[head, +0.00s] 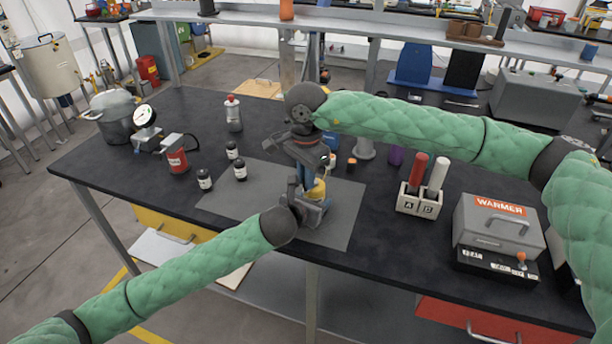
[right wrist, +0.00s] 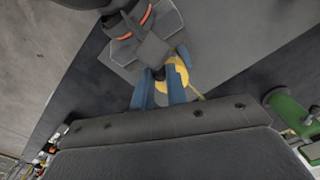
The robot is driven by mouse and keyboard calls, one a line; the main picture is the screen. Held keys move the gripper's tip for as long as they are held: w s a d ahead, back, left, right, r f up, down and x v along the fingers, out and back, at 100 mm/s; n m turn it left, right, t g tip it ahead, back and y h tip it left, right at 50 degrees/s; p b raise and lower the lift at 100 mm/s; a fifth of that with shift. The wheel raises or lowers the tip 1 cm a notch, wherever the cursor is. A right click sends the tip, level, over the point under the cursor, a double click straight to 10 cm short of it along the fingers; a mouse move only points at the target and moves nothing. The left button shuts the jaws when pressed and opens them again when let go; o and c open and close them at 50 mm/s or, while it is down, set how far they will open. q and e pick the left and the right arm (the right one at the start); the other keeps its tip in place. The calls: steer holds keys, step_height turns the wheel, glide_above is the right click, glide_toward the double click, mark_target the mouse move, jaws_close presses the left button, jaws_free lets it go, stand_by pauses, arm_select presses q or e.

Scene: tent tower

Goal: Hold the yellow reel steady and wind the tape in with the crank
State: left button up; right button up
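The yellow reel (head: 316,189) stands on the grey mat (head: 345,236) near the bench's front edge, partly covered by my grippers. In the right wrist view the yellow reel (right wrist: 182,72) shows behind a dark knob (right wrist: 158,74), with a thin yellow strip (right wrist: 200,94) running off to one side. My right gripper (head: 312,180) points down over the reel. Its two blue fingertips (right wrist: 160,80) are apart, beside the dark knob; I cannot tell whether they grip it. My left gripper (head: 304,208) reaches in low beside the reel, its fingertips mostly hidden.
An A/D holder (head: 418,205) with a red and a white stick stands right, with the warmer box (head: 500,225) beyond.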

jaws_close()
steer(key=shift+w+a+m, duration=0.2)
steer(key=shift+m, duration=0.6)
steer(key=o, duration=0.7)
jaws_free()
step_height(320, 180, up, 12)
